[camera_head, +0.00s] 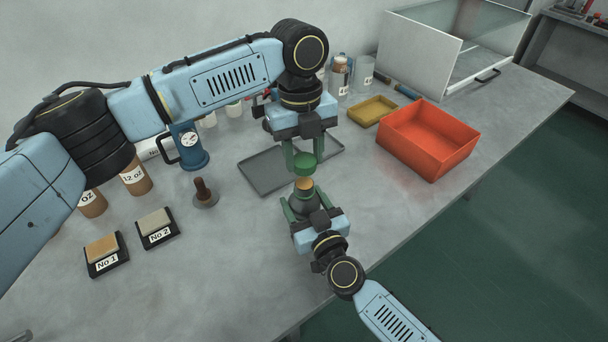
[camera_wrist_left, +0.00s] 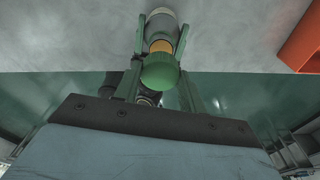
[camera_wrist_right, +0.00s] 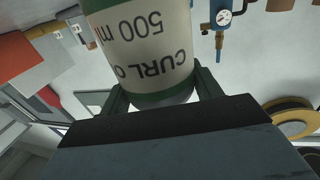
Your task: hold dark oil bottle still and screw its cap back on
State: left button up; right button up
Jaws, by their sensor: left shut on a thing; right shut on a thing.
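The dark oil bottle (camera_head: 304,203) stands upright near the table's front edge, its orange-tan neck top (camera_head: 304,184) uncovered. My right gripper (camera_head: 305,208) is shut around its body. The right wrist view shows the bottle (camera_wrist_right: 143,45) close up, with a cream label reading "CURL O" and "500 ml" upside down, and green bands. My left gripper (camera_head: 304,158) is shut on the green cap (camera_head: 304,166), held just above the neck with a small gap. In the left wrist view the cap (camera_wrist_left: 160,73) partly covers the orange neck (camera_wrist_left: 161,46). Whether they are exactly aligned is hard to tell.
A grey tray (camera_head: 262,182) lies just behind the bottle. An orange bin (camera_head: 428,142) and a yellow tray (camera_head: 372,110) stand to the right. A dark stand with a brown knob (camera_head: 203,192) and blocks No 1 (camera_head: 103,250) and No 2 (camera_head: 155,226) are left.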

aim_at(304, 183)
pick_arm(q)
jog(key=shift+f, duration=1.5)
jog(key=shift+f, duration=0.1)
jog(key=shift+f, duration=0.8)
jog(key=shift+f, duration=0.55)
pick_arm(e)
grip_shut()
pick_arm(q)
jog(key=m, duration=0.6)
jog(key=shift+d+y, duration=0.1)
jog(key=shift+y, duration=0.3)
jog(key=m, duration=0.7)
jog(key=shift+y, duration=0.4)
jog(key=o, duration=0.9)
